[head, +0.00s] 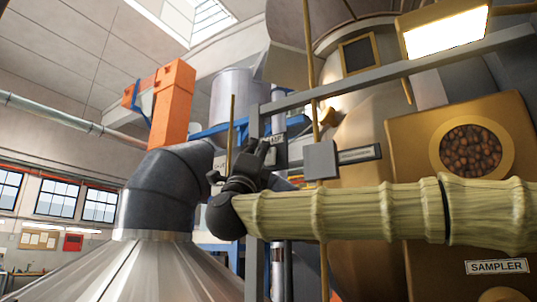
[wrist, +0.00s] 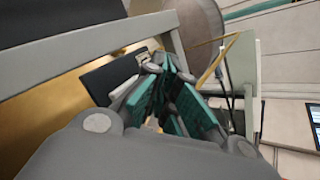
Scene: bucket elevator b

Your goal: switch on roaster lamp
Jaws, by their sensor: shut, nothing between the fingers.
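The roaster lamp (head: 446,33) is a brass-framed box at the upper right of the head view, and its face shows bright white. A small label plate, partly hidden and seeming to end in "AMP" (head: 277,139), is on the grey frame beside my gripper (head: 266,152). My gripper is shut and empty, its fingertips close to this label. Whether it touches anything there I cannot tell. The switch itself is not clearly seen behind my fingers. In the wrist view my gripper (wrist: 165,72) points at a dark plate (wrist: 112,76) with a pale piece at its edge.
A grey box (head: 320,160) on a brass rod is just right of my gripper. A grey rail (head: 390,70) crosses above. The brass sampler panel (head: 400,130) stands behind my arm. A dark elbow duct (head: 165,190) and metal cone (head: 140,265) fill the left.

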